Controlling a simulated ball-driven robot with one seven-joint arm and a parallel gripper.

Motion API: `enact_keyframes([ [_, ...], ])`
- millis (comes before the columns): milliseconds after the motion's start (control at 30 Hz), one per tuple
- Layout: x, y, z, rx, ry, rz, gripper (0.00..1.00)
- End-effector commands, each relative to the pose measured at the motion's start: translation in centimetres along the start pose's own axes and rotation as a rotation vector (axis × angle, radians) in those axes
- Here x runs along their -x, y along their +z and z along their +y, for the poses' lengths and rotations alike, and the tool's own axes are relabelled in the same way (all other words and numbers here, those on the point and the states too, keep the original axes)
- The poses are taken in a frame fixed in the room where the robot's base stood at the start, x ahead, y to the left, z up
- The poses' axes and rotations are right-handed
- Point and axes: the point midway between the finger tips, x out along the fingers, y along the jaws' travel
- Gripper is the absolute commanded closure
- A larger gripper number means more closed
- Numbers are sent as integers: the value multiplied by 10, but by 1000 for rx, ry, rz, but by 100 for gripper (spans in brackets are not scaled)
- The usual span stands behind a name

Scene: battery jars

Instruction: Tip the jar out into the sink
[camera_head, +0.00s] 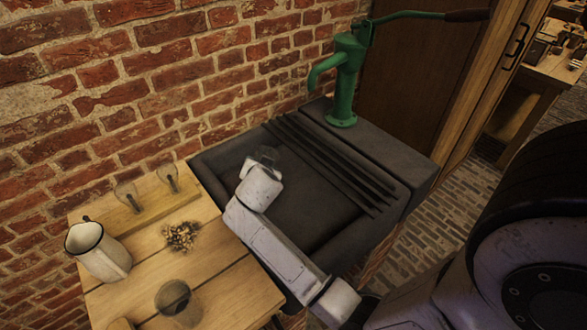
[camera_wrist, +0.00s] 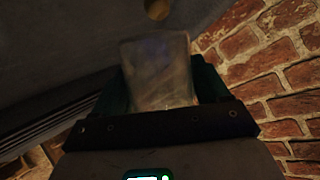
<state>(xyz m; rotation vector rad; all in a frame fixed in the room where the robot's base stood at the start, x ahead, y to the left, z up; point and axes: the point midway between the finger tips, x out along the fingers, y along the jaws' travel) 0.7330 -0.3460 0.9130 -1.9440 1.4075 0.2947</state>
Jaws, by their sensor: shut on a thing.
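My gripper (camera_head: 265,172) reaches over the dark stone sink (camera_head: 305,230). In the wrist view my gripper (camera_wrist: 160,95) is shut on a clear glass jar (camera_wrist: 158,65), with a dark green finger on each side. In the head view only part of the jar (camera_head: 266,154) shows past my gripper. The jar appears tilted in the wrist view. Its contents are blurred, and I cannot tell whether it is full or empty. A round hole (camera_wrist: 157,9), perhaps the drain, shows in the dark surface beyond the jar.
A green hand pump (camera_head: 343,90) stands at the sink's back right. A brick wall (camera_head: 150,80) bounds the back.

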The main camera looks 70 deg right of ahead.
Motion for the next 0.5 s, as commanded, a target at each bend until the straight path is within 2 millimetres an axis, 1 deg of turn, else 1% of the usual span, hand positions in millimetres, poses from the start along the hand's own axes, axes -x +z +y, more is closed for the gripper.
enact_keyframes([
  [33, 1, -5, 2, -26, -10, -13, 70],
  [233, -4, -6, 11, -129, -53, -77, 70],
  [333, 0, -12, 8, -182, -76, -109, 70],
  [467, 2, -16, 8, -250, -103, -152, 70],
  [500, -1, -13, 9, -270, -112, -166, 70],
])
